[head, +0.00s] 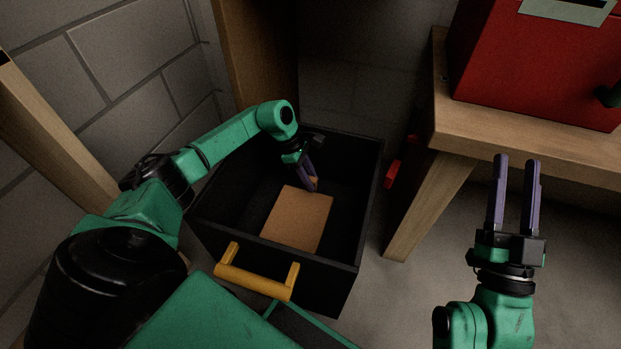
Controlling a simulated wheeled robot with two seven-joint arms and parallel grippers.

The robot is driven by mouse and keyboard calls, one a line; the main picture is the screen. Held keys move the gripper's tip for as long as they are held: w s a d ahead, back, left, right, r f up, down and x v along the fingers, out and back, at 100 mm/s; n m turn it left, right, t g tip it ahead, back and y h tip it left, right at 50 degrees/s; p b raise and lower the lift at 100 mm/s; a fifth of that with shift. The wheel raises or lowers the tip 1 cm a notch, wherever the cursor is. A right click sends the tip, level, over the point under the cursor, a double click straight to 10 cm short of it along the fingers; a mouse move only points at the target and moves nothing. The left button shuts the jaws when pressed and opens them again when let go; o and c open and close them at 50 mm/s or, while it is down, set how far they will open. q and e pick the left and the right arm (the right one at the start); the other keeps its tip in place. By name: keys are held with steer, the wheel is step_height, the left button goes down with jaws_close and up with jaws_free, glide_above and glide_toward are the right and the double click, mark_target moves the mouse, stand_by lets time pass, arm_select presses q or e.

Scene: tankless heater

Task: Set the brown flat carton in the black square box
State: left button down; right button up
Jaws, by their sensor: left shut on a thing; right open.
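The brown flat carton (297,219) is inside the black square box (368,190), its broad face showing. Whether it rests on the box floor or hangs just above it, I cannot tell. My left gripper (312,186) reaches down into the box and is shut on the carton at its far edge. The fingertips partly hide that edge. My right gripper (516,160) is open and empty, outside the box to the right, in front of the wooden table.
The box has a yellow handle (256,280) on its near side. A wooden table (436,120) with a red case (540,70) stands at the right. A small red object (392,175) is beside the box. A wooden post (258,55) and block walls stand behind.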

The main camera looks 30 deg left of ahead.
arm_select(q)
steer(key=shift+f+b, duration=0.4)
steer(key=shift+f, duration=0.1)
steer(key=c, duration=0.5)
jaws_free()
steer(key=shift+c, duration=0.2)
